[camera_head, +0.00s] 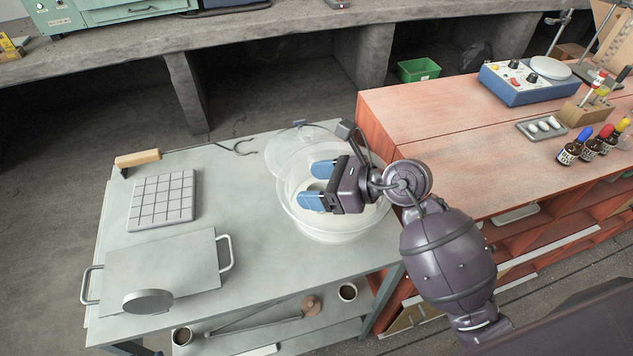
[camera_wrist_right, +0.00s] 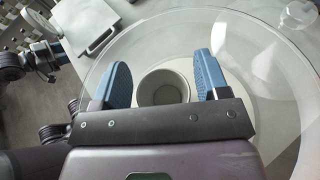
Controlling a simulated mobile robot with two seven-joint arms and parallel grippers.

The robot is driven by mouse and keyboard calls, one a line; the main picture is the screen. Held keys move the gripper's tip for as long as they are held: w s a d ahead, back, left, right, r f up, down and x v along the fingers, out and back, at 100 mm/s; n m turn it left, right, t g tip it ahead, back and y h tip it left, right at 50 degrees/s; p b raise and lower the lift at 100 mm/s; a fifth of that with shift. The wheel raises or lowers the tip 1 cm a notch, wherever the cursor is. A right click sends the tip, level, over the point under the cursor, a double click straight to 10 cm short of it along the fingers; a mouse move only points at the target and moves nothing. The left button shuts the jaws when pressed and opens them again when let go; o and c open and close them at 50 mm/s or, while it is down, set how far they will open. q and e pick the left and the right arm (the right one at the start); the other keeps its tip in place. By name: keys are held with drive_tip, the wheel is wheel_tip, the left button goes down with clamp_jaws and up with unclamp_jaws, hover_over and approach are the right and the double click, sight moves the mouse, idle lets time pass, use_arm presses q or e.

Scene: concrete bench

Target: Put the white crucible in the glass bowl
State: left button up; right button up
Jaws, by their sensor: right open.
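The glass bowl (camera_head: 335,232) stands at the right end of the grey table, clear and wide, with a pale bottom. My right gripper (camera_head: 315,184) is over the bowl with its blue fingers apart. In the right wrist view the white crucible (camera_wrist_right: 163,88) stands upright inside the bowl (camera_wrist_right: 262,70), between and beyond the open fingers (camera_wrist_right: 160,80). A gap shows on both sides, so the fingers do not seem to hold it. In the head view the gripper mostly hides the crucible.
A glass lid (camera_head: 283,150) lies behind the bowl. A reddish bench (camera_head: 450,130) adjoins on the right.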

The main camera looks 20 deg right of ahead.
drive_tip(key=shift+r, duration=0.45)
drive_tip(key=shift+s+d+r+p, duration=0.1)
drive_tip(key=shift+d+r+p, duration=0.1)
drive_tip(key=shift+r+p, duration=0.15)
drive_tip(key=v, duration=1.1)
drive_tip(key=shift+d, duration=0.2)
drive_tip(key=shift+s+d, duration=0.1)
drive_tip(key=shift+s, duration=0.1)
